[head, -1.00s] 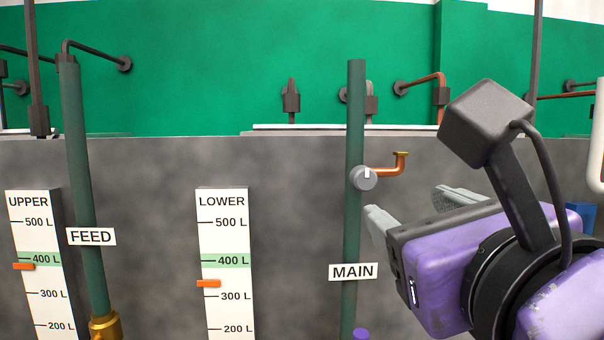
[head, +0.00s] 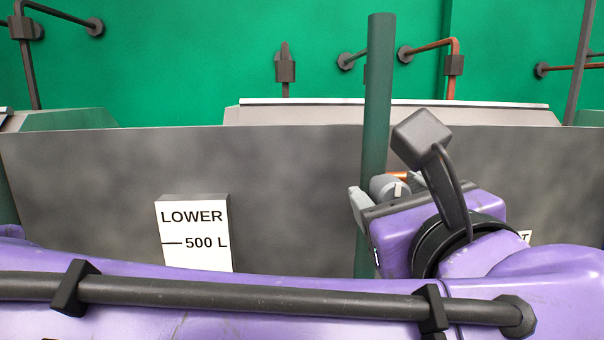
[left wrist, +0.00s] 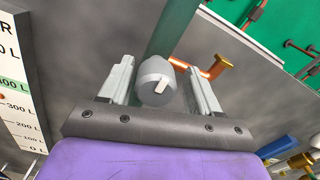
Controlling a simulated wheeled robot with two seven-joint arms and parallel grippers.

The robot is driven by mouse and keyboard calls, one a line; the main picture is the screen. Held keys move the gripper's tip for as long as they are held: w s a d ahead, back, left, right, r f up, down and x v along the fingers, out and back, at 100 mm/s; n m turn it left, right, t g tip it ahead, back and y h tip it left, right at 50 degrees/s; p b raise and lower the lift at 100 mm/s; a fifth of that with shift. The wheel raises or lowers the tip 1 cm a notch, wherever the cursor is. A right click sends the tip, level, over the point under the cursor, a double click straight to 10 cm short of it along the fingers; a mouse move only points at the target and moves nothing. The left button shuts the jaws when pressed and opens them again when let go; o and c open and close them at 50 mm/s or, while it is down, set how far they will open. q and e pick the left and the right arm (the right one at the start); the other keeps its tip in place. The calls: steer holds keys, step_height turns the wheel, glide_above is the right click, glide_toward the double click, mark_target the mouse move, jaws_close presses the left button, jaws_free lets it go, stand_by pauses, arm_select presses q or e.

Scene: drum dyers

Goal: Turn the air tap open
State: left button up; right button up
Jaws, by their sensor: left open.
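The tap is a round grey knob (head: 384,187) with a white pointer mark, on the upright green pipe (head: 377,90). A copper outlet with a brass end (left wrist: 222,63) sticks out beside it. In the left wrist view the knob (left wrist: 156,88) lies between the two grey fingers of my left gripper (left wrist: 161,68). The fingers are open on either side of it, with gaps showing. In the head view my left gripper (head: 386,190) is at the knob and partly hides it. My right gripper is not in view.
A grey vat wall (head: 290,160) stands behind the pipe. A white LOWER gauge board (head: 195,240) is to the left. In the left wrist view a blue handle (left wrist: 277,147) and brass fittings are at lower right. My left arm crosses the bottom of the head view.

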arm_select(q)
steer(key=shift+s+r, duration=0.2)
steer(key=shift+s, duration=0.4)
steer(key=shift+a, duration=0.15)
steer(key=shift+c, duration=0.9)
steer(key=shift+w+a, duration=0.2)
steer(key=c, duration=0.9)
steer(key=shift+o, duration=0.2)
steer(key=shift+s, duration=0.1)
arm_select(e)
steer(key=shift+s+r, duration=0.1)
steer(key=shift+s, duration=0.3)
